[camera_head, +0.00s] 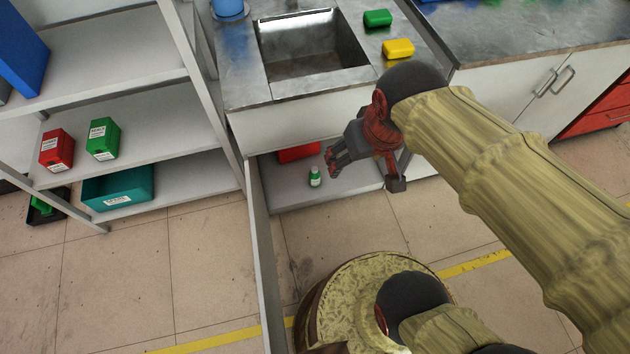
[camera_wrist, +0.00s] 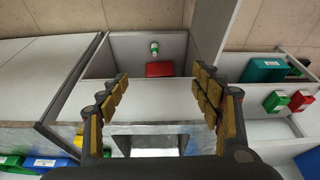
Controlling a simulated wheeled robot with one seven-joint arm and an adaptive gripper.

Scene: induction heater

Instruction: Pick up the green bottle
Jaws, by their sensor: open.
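The green bottle (camera_head: 315,177) is small, with a white label and cap, and stands on the floor panel of the open cabinet under the sink. It also shows in the wrist view (camera_wrist: 154,48), near the top centre, beyond my fingertips. My gripper (camera_head: 332,160) is open and empty, in front of the cabinet opening, just right of and above the bottle in the head view. In the wrist view my gripper's two fingers (camera_wrist: 162,82) are spread wide with nothing between them. They do not touch the bottle.
A red box (camera_head: 298,152) lies in the cabinet behind the bottle. The open cabinet door (camera_head: 262,250) stands at the left. A metal sink (camera_head: 310,45) is above. A shelf unit (camera_head: 150,105) with red and green boxes stands farther left.

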